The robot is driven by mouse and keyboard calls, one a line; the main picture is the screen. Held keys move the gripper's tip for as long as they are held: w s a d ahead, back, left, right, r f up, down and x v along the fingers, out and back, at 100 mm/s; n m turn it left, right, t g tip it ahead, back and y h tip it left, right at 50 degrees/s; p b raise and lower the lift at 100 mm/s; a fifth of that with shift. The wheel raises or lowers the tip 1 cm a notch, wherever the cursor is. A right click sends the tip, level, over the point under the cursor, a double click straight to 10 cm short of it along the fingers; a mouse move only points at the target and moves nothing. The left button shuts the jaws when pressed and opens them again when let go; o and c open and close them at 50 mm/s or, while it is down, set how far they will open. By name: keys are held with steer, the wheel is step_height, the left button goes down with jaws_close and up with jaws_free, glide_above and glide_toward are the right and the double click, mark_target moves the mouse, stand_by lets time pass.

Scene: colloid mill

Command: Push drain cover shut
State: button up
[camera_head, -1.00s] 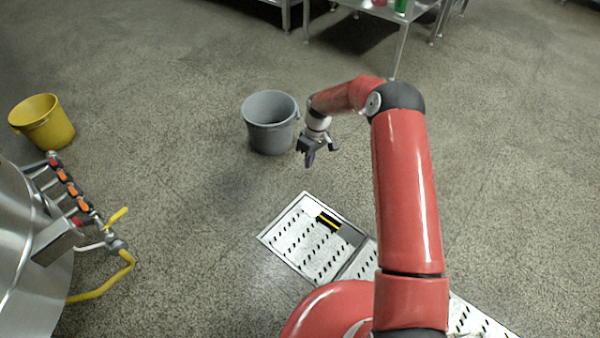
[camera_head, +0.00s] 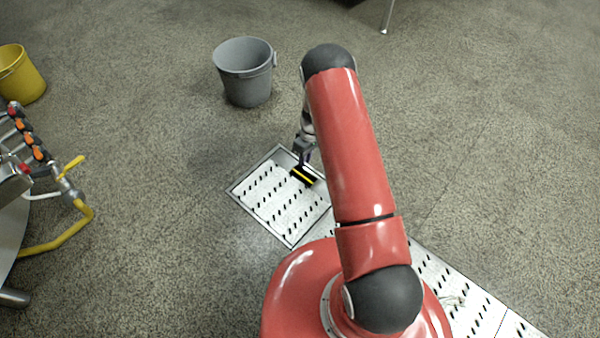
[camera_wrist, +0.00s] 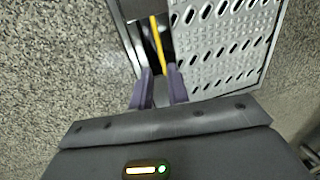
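The drain cover (camera_head: 272,203) is a pale slotted metal plate in a floor frame, left of my base. A black and yellow striped part (camera_head: 303,176) is at its far right edge. In the wrist view the slotted cover (camera_wrist: 225,45) is at the upper right, with a dark gap between it and the metal frame to its left. A yellow strip (camera_wrist: 157,42) shows in that gap. My gripper (camera_head: 304,158) is just above the striped part, pointing down. Its two purple fingers (camera_wrist: 161,85) are apart, with nothing seen between them; contact cannot be told.
A grey bucket (camera_head: 246,78) stands beyond the drain, and a yellow bucket (camera_head: 20,75) is at the far left. A steel machine with orange-handled valves and a yellow hose (camera_head: 72,232) is at the left. More slotted drain plates (camera_head: 455,290) run to the lower right. Floor around is open.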

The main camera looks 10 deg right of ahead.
steer(key=f, duration=0.4)
steer(key=a+f+b, duration=0.1)
steer(key=f, duration=0.1)
steer(key=shift+s, duration=0.35)
jaws_close()
